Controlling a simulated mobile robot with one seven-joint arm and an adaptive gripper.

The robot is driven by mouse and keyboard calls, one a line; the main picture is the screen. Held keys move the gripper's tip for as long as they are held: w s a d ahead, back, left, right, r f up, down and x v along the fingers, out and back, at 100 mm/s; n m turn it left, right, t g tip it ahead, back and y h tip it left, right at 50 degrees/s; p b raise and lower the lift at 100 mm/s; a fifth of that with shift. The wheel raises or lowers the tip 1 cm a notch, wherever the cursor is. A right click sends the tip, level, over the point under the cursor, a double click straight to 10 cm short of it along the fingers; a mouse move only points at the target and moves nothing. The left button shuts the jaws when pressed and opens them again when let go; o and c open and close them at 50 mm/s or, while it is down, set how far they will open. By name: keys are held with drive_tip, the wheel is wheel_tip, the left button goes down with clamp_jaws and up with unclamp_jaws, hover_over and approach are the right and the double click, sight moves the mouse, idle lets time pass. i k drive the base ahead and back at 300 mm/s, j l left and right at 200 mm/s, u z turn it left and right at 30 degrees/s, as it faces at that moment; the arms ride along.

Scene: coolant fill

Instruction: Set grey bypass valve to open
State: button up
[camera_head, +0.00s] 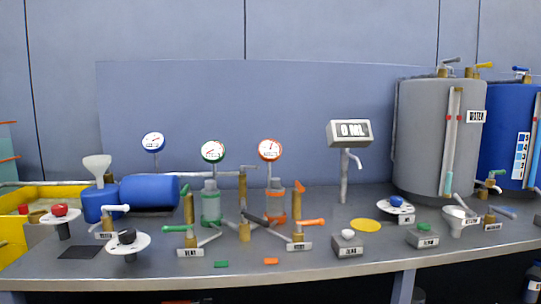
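A brass valve (244,231) with a dark grey lever (254,218) stands in the middle of the bench, between the green-handled valve and the orange-handled valve. Its lever points up and to the left. No readable label shows on it, so I cannot tell for sure that it is the bypass valve. Another grey lever (449,61) sits on top of the grey tank (430,140) at the right. My gripper is not in view.
A green-handled valve (190,238) and an orange-handled valve (298,238) flank the grey-levered one closely. Round gauges (270,150) rise behind. A display (349,133) reads 0 ML. A blue horizontal tank (149,190) lies left.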

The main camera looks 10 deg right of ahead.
sight(242, 168)
drive_tip(key=i+l, duration=0.15)
drive_tip(key=i, duration=0.2)
drive_tip(key=i+l+z, duration=0.15)
drive_tip(key=i, duration=1)
